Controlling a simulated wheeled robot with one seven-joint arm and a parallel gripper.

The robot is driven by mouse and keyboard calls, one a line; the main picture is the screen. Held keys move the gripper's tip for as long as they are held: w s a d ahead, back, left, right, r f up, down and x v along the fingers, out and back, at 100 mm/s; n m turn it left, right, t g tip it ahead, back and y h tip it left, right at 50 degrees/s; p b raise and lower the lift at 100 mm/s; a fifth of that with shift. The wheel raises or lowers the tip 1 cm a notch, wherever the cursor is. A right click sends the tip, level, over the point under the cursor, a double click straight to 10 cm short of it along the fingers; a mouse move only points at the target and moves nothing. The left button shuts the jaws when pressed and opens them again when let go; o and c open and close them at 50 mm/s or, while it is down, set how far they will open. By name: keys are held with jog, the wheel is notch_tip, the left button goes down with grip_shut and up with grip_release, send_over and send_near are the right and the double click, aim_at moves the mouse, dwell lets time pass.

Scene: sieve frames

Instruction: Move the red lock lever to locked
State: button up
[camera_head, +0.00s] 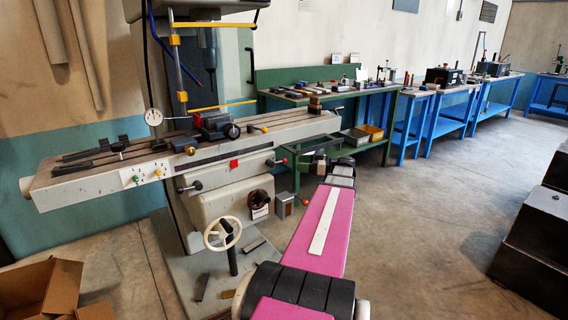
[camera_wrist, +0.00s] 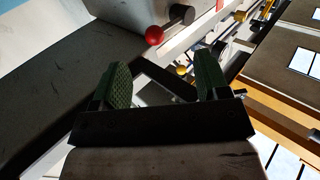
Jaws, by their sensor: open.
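The red-knobbed lever (camera_wrist: 154,35) shows at the top of the wrist view.
The milling machine's long table (camera_head: 90,185) runs across the left. A white handwheel (camera_head: 222,234) and an orange-red ball (camera_head: 304,202) are below it. A green workbench (camera_head: 385,118) stands behind, a cardboard box (camera_head: 40,290) at lower left.

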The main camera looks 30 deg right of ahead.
aim_at(284, 161)
jog(key=x, duration=0.8)
